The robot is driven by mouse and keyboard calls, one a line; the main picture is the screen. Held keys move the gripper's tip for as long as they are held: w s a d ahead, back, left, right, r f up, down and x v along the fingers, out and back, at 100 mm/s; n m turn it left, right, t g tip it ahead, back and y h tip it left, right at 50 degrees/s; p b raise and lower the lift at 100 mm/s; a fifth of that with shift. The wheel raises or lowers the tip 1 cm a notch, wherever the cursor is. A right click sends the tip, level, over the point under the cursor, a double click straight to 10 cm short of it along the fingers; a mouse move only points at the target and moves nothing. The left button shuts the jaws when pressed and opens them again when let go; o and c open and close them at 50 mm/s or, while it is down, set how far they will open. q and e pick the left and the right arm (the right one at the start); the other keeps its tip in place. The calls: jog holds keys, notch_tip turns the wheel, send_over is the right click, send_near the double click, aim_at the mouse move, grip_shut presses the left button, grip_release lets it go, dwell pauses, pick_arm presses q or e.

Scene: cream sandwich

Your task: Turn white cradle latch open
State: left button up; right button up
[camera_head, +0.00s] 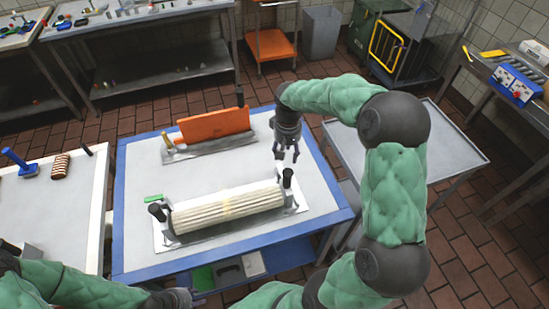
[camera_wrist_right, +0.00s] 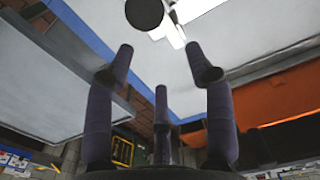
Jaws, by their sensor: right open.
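The white cradle (camera_head: 200,242) lies on the blue-edged table and carries a long cream ribbed roll (camera_head: 228,209). A black-knobbed latch handle (camera_head: 288,176) stands upright at its right end, and another black-knobbed handle (camera_head: 157,212) stands at its left end. My right gripper (camera_head: 287,153) is open and empty just above and behind the right-end handle, apart from it in the head view. In the right wrist view its spread fingers (camera_wrist_right: 160,62) point toward a round black knob (camera_wrist_right: 144,13) at the top edge. My left gripper (camera_head: 182,297) is low at the bottom edge, its fingers unclear.
An orange board (camera_head: 213,125) stands in a second metal cradle behind the roll. A small green piece (camera_head: 153,198) lies left of the roll. A grey side table (camera_head: 450,150) stands to the right, partly behind my right arm. Free table surface shows between the two cradles.

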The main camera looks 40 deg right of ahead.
aim_at(281, 172)
jog(key=f, duration=0.3)
jog(key=f+b, duration=0.1)
jog(key=f, duration=0.3)
jog(key=f+b, duration=0.1)
jog(key=f, duration=0.2)
jog(key=shift+w+f, duration=0.35)
jog(key=shift+w, duration=0.05)
pick_arm(q)
jog(key=shift+w+f, duration=0.2)
jog(key=shift+f, duration=0.3)
jog(key=shift+w+f, duration=0.15)
jog(key=shift+f, duration=0.3)
